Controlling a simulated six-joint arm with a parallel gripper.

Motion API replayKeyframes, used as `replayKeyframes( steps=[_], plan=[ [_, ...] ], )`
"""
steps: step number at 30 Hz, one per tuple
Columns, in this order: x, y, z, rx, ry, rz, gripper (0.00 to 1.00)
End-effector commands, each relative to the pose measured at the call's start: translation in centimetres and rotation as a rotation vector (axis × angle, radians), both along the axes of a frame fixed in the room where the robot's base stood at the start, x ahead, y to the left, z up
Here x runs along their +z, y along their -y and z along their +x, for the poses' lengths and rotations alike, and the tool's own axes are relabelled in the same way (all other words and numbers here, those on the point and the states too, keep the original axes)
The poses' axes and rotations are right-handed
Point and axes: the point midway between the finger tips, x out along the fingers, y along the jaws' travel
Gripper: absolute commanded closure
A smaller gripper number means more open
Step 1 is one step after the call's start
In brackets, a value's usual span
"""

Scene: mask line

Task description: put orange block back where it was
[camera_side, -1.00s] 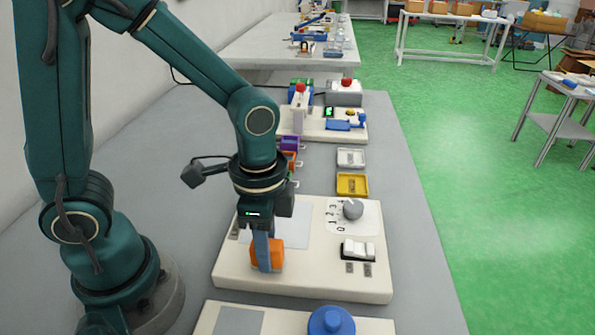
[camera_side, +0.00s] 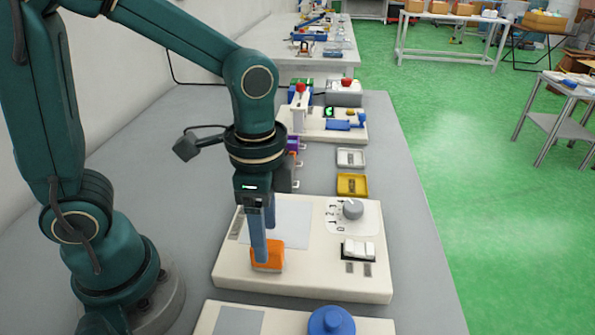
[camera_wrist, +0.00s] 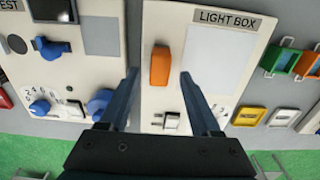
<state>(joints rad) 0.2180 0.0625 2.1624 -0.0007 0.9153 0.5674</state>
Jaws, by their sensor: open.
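The orange block (camera_side: 268,257) sits on the cream light box panel (camera_side: 300,278), near its front left, beside the pale square plate (camera_side: 290,222). In the wrist view the orange block (camera_wrist: 160,67) stands left of the plate (camera_wrist: 210,60) and between my spread fingers. My gripper (camera_side: 266,232) is open and empty, pointing down just over the block; one finger overlaps the block in the side view. In the wrist view my gripper (camera_wrist: 158,80) shows a clear gap on both sides of the block.
The light box has a grey dial (camera_side: 353,209) and a white rocker switch (camera_side: 358,250). A panel with a blue knob (camera_side: 331,322) lies in front. Yellow (camera_side: 352,185) and white (camera_side: 350,157) trays lie behind, with purple and orange holders near my wrist.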

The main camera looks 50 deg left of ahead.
Motion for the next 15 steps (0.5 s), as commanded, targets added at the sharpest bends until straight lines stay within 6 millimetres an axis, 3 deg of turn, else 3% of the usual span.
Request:
replayKeyframes(
  steps=[7, 15],
  plan=[
    [4.9, 0.0, 0.1, 0.000, 0.008, -0.002, 0.36],
    [7.7, 0.0, 0.0, 0.000, 0.002, -0.001, 0.36]
  ],
)
